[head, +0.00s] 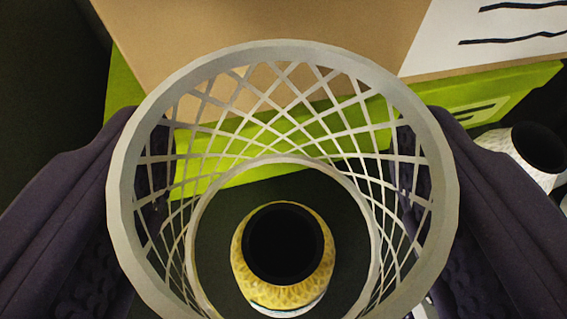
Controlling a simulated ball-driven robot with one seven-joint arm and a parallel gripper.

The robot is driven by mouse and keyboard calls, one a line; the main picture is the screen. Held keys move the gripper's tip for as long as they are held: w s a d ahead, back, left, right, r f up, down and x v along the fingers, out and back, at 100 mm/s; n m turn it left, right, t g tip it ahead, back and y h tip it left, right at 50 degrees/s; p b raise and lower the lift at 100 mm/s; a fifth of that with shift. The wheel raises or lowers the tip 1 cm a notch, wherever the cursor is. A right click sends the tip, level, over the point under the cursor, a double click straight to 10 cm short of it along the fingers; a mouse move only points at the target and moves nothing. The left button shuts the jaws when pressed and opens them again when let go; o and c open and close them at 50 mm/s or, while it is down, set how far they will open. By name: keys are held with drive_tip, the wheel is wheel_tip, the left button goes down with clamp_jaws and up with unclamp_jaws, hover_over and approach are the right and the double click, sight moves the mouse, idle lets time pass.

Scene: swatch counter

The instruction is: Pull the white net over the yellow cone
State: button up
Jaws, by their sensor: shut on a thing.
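The white net (125,185) is an open lattice tube with a wide near rim and a smaller far ring. My gripper (283,170) is shut on it, with one dark finger on each side. The yellow cone (240,268) shows through the net, inside the outline of the far ring. Its dark round top faces me, and a pale band shows at its lower edge. The cone appears beyond the far ring; I cannot tell the gap between them. The lower part of the net is cut off by the frame's bottom edge.
A bright green tray or box (535,82) lies behind the net, with a brown cardboard box (250,22) above it bearing a white label (480,45). A white textured cone-like object (500,145) with a dark top stands at the right. The dark surface around the yellow cone looks clear.

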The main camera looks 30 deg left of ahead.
sight(283, 303)
drive_tip(key=shift+f+b, duration=3.8)
drive_tip(key=shift+f, duration=0.15)
drive_tip(key=o, duration=1.1)
drive_tip(key=shift+s+d+r, duration=0.1)
drive_tip(key=b+v, duration=0.1)
drive_tip(key=v, duration=0.6)
drive_tip(key=shift+s+d, duration=0.2)
drive_tip(key=shift+w+r, duration=0.1)
